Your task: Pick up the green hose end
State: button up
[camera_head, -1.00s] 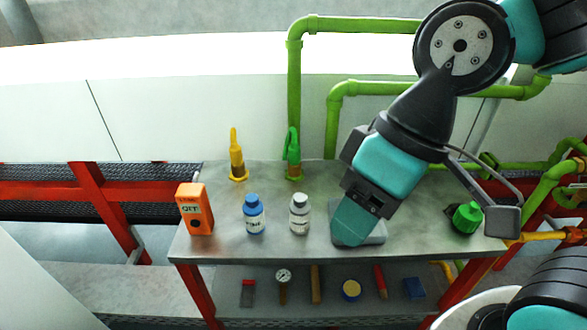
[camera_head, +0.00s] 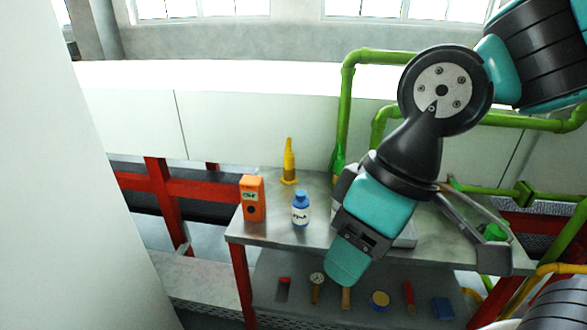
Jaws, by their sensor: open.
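The green hose end (camera_head: 338,157) stands upright at the back of the grey workbench (camera_head: 264,231). My arm covers its lower part, and a green pipe rises just behind it. A similar yellow hose end (camera_head: 289,166) stands to its left. My gripper (camera_head: 345,270) points down and slightly left, in front of the bench's front edge in the picture. It is apart from the green hose end and appears empty.
An orange box marked OFF (camera_head: 252,201) and a blue-capped bottle (camera_head: 300,210) stand on the bench. A green object (camera_head: 494,232) sits at the right. Several tools lie on the lower shelf. Green pipes run behind, and a pale wall (camera_head: 75,200) fills the left.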

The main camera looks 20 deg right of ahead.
aim_at(339, 163)
jog(key=u, duration=0.5)
jog(key=i, duration=1.15)
jog(key=z, duration=0.35)
